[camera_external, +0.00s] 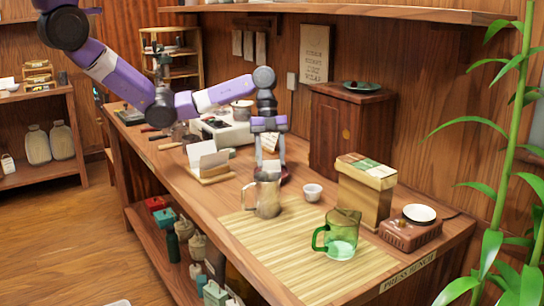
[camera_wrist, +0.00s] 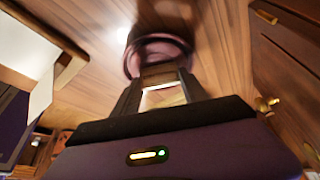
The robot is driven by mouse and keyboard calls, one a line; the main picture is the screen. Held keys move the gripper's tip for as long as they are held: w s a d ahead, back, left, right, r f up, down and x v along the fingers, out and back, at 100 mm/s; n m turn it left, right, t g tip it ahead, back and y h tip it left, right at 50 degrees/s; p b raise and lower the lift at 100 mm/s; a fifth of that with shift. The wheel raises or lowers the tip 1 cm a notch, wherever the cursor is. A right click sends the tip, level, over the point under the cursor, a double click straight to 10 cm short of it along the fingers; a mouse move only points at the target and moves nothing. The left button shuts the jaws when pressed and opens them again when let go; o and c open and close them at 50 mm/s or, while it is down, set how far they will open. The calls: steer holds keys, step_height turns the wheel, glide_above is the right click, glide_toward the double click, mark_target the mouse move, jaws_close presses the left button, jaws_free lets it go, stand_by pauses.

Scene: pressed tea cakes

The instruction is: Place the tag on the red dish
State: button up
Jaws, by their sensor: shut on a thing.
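My gripper (camera_external: 270,165) points down over the bench and is shut on a small pale tag. In the wrist view, the tag (camera_wrist: 165,97) shows between the two dark fingers of my gripper (camera_wrist: 162,82). The red dish (camera_wrist: 160,50) is a dark red, round dish just beyond the fingertips in that view. In the external view, the red dish (camera_external: 285,176) shows only in part, behind the steel pitcher and close beneath my fingers. I cannot tell whether the tag touches the dish.
A steel pitcher (camera_external: 267,195) stands just in front of the dish, with a small white cup (camera_external: 312,192) to its right. A green glass pitcher (camera_external: 342,236) stands on the bamboo mat (camera_external: 285,262). A card holder (camera_external: 213,176) is left, a wooden cabinet (camera_external: 338,130) behind right.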

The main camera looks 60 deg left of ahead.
steer(key=shift+f, duration=0.2)
steer(key=o, duration=1.3)
steer(key=shift+r, duration=0.1)
steer(key=v, duration=1.2)
steer(key=shift+r+b, duration=0.15)
steer(key=shift+b, duration=0.3)
steer(key=shift+d, duration=0.1)
